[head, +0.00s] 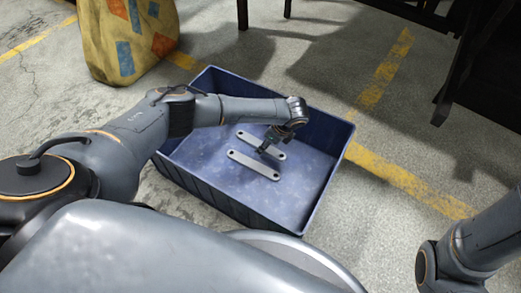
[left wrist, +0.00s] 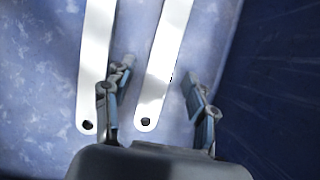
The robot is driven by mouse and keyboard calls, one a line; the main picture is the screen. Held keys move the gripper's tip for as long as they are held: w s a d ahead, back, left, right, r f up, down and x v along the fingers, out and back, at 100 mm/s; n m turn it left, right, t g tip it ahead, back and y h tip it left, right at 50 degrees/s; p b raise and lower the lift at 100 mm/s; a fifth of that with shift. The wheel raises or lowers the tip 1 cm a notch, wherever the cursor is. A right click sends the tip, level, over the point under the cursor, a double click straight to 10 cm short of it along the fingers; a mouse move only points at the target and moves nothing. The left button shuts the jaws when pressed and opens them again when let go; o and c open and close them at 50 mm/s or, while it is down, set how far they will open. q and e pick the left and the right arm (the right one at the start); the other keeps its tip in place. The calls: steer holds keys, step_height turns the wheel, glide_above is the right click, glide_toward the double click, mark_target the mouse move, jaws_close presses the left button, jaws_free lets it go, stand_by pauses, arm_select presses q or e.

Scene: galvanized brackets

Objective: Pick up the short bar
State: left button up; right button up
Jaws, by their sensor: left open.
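Two flat pale metal bars with a hole near each end lie side by side, apart, on the floor of a blue crate (head: 225,205). The near bar (head: 254,166) looks slightly longer than the far bar (head: 245,136) in the head view. My left gripper (head: 264,149) is open over the far bar and partly covers it. In the left wrist view my open left gripper (left wrist: 156,74) has one finger on each side of the right-hand bar (left wrist: 165,55). The left-hand bar (left wrist: 95,60) lies outside the fingers. The far ends of both bars are cut off there.
The crate's walls surround the bars; one dark wall (left wrist: 280,80) rises to the right in the left wrist view. A patterned yellow sack-like object (head: 125,40) stands behind the crate. Dark furniture (head: 485,70) is at the upper right. Concrete floor with yellow lines surrounds the crate.

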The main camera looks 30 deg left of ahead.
arm_select(q)
steer(key=shift+a+f, duration=0.25)
steer(key=shift+f, duration=0.45)
steer(key=shift+r, duration=0.1)
jaws_close()
